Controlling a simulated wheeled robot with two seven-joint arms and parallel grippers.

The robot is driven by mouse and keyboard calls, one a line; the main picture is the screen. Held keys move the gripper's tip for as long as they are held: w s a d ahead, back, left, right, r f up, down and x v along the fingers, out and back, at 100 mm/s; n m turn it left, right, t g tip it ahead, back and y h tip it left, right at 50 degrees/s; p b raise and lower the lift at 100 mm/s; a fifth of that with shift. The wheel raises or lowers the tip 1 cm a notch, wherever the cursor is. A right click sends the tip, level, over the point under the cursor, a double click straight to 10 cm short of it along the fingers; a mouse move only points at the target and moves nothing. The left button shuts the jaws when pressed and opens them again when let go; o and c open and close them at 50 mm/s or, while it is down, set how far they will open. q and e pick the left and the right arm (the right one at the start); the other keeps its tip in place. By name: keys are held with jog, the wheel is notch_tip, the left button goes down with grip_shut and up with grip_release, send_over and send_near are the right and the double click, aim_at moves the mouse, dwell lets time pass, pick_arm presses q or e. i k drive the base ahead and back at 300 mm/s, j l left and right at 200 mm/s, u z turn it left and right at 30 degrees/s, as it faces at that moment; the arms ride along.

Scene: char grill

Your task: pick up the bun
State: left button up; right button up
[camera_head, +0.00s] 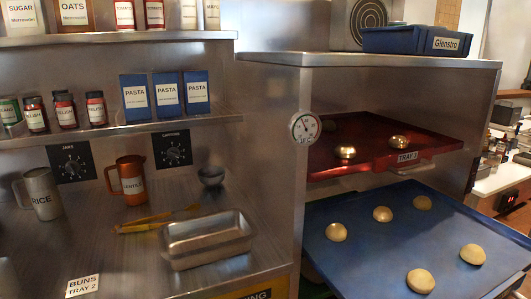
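Several round tan buns lie apart from each other on a blue tray (375,260) at the lower right. One bun (337,232) is at the left, one (382,214) in the middle and one (422,203) towards the back. Two more are nearer the front, one (473,254) at the right and one (420,281) at the bottom. A card (83,286) reading "BUNS TRAY 2" is at the lower left. Neither of my grippers shows in the head view.
Above the blue tray is a red tray (325,168) marked "TRAY 3", with shiny round items. A metal pan (206,251), yellow tongs (140,227), a copper jug (131,183) and a grey jug (41,196) stand on the left counter. A thermometer (305,128) is on the cabinet edge.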

aim_at(420, 280)
jog(key=z, duration=1.55)
jog(key=i+l, duration=1.1)
jog(key=l, duration=0.15)
jog(key=u, duration=0.95)
